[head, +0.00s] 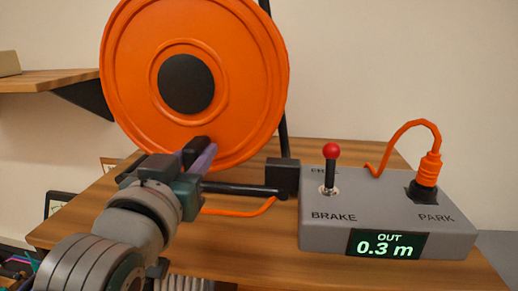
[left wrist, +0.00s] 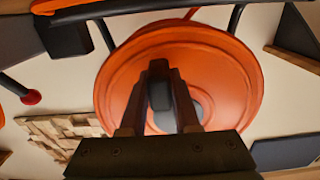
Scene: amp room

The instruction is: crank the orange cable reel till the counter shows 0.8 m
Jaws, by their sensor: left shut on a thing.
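The orange cable reel (head: 130,65) with a black hub (head: 186,83) stands upright over the table; it also shows in the left wrist view (left wrist: 235,70). A black crank arm (head: 245,189) runs from a black block (head: 283,175) toward my left gripper (head: 199,153). In the left wrist view my left gripper (left wrist: 160,97) is shut on the black crank handle (left wrist: 160,85), its fingers on either side. A grey box (head: 323,238) carries the counter (head: 386,245), which reads OUT 0.3 m. My right gripper is in neither view.
The box has a red-knobbed lever (head: 331,152) above the word BRAKE. An orange plug (head: 430,170) sits at PARK, its cable looping behind. Orange cable (head: 240,209) lies below the crank arm. A wooden shelf (head: 45,80) is at the left wall.

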